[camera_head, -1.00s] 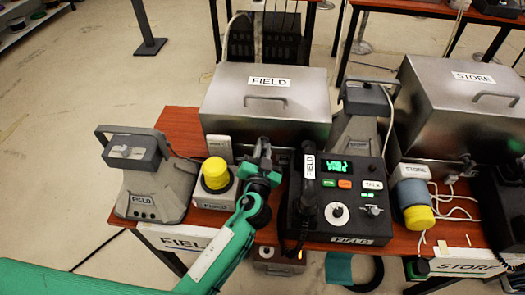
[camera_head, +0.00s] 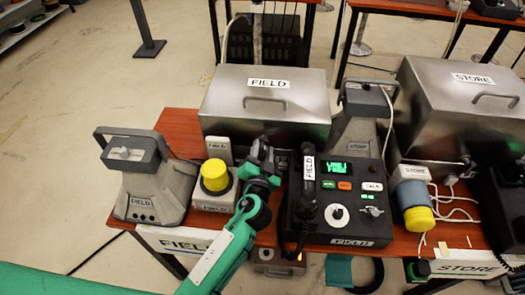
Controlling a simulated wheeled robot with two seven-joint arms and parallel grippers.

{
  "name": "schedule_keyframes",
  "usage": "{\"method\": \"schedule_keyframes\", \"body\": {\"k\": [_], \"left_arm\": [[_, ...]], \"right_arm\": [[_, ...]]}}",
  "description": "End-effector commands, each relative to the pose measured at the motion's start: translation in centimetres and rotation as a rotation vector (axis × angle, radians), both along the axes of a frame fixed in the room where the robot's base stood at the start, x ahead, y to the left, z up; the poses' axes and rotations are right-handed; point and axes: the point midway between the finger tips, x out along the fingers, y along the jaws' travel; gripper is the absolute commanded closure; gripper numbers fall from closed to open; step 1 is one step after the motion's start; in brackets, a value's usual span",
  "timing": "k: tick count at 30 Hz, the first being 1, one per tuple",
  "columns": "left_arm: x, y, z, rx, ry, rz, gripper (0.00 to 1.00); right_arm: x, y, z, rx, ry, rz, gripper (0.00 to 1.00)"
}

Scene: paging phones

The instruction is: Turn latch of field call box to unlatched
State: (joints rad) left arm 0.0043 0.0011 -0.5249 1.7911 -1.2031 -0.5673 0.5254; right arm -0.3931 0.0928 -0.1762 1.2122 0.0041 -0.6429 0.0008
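The field call box (camera_head: 225,104) is a closed grey metal box labelled FIELD, with a lid handle, at the back of the brown table. My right gripper is not in view.
A FIELD phone console (camera_head: 350,230) with handset stands close right of my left gripper. A yellow-topped button (camera_head: 215,175) and a grey FIELD horn speaker (camera_head: 155,190) stand to the left. The STORE box (camera_head: 435,130) is at the right.

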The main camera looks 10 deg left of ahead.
Motion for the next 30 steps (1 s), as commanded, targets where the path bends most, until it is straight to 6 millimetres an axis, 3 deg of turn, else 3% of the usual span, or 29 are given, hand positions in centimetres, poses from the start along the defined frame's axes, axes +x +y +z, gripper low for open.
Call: {"method": "schedule_keyframes", "body": {"k": [9,14,30], "left_arm": [[-0.1,0.0,0.0,-0.001,0.0,0.0,0.64],[-1.3,0.0,-0.2,-0.002,0.001,-0.001,0.64],[-11.0,0.0,-0.3,-0.002,0.002,0.0,0.64]], "right_arm": [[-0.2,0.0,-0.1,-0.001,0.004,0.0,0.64],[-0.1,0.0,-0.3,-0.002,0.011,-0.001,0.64],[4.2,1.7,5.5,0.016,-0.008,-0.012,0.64]]}}
